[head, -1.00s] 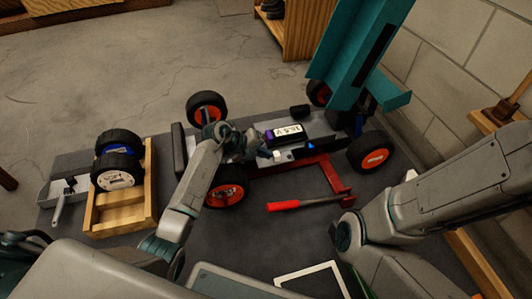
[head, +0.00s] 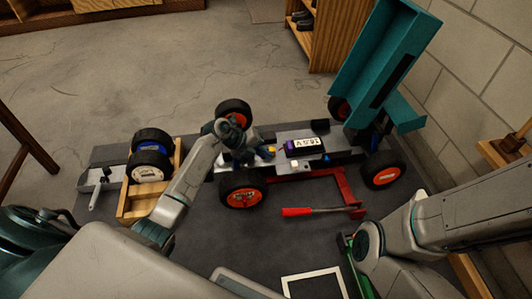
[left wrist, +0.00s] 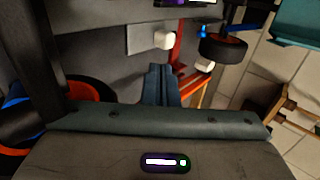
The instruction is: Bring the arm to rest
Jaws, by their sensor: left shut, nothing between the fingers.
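My left arm reaches in from the lower left in the head view. Its gripper (head: 262,154) is over the chassis of the RC racecar, left of the battery. In the left wrist view the two dark fingers (left wrist: 160,84) are together with nothing between them. The racecar chassis (head: 345,157) lies on the dark mat with its orange-rimmed wheels. The battery (head: 303,146) with a white label sits on it. My right arm shows at the lower right, but its gripper is not visible.
A teal body shell (head: 384,62) stands tilted at the back right. A red-handled tool (head: 312,211) lies in front of the car. A wooden rack (head: 137,205) holds spare wheels (head: 148,174) at left, beside a grey tray (head: 93,180). A white frame (head: 313,281) lies near the front.

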